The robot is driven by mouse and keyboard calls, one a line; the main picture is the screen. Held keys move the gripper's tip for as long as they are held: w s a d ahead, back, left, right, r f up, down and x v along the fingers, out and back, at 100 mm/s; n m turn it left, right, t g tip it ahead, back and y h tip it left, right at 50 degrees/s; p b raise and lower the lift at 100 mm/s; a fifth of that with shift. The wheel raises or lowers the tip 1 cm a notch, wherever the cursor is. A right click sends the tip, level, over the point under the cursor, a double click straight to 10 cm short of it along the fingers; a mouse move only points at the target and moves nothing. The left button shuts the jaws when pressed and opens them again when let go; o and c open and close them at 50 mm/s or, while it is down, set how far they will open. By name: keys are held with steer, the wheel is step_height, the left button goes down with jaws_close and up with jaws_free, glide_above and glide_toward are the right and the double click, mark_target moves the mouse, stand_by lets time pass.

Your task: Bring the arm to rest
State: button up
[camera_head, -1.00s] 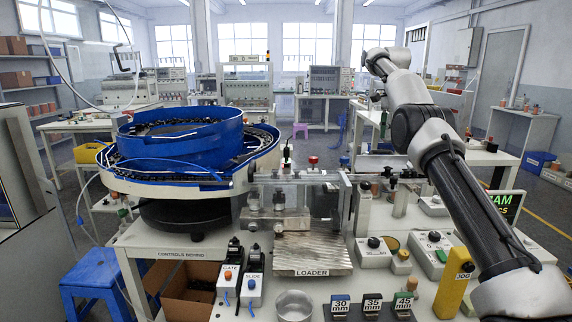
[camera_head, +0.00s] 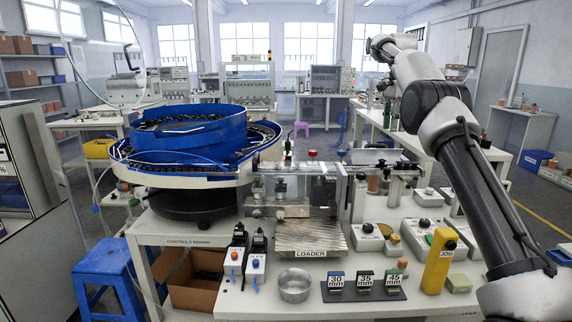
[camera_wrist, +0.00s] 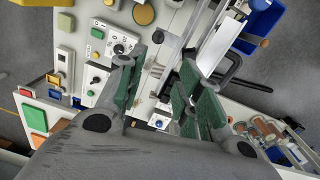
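My arm (camera_head: 480,190) rises from the lower right of the head view, bends at a dark elbow, and reaches back to a grey wrist at the top. My gripper (camera_wrist: 165,90) shows in the wrist view with its two green-padded fingers apart and nothing between them. It hangs above a bench of buttons and knobs, with no finger seen touching anything. In the head view the fingers are mostly hidden behind the wrist and forearm.
The blue bowl feeder (camera_head: 190,135) stands at the left of the bench. The loader plate (camera_head: 312,240), a metal bowl (camera_head: 294,285), labelled size blocks (camera_head: 364,282) and a yellow JOG box (camera_head: 439,262) lie nearer. A blue stool (camera_head: 105,265) stands lower left.

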steer(key=s+r+n+t, duration=0.2)
steer(key=s+r+n, duration=0.3)
steer(key=s+r, duration=0.55)
steer(key=s+n, duration=0.4)
steer(key=s, duration=0.9)
steer(key=s+f+n+t, duration=0.1)
steer(key=s+f+n, duration=0.1)
steer(key=s+f, duration=0.3)
steer(key=s+f+n+t, duration=0.1)
steer(key=s+f+n, duration=0.2)
steer(key=s, duration=0.9)
steer(key=s+f+n+t, duration=0.1)
steer(key=s+f+n, duration=0.1)
steer(key=s+f, duration=0.6)
steer(key=shift+s+d+f+n, duration=0.15)
steer(key=shift+s+f+n, duration=0.15)
steer(key=shift+s, duration=0.5)
steer(key=shift+r, duration=0.1)
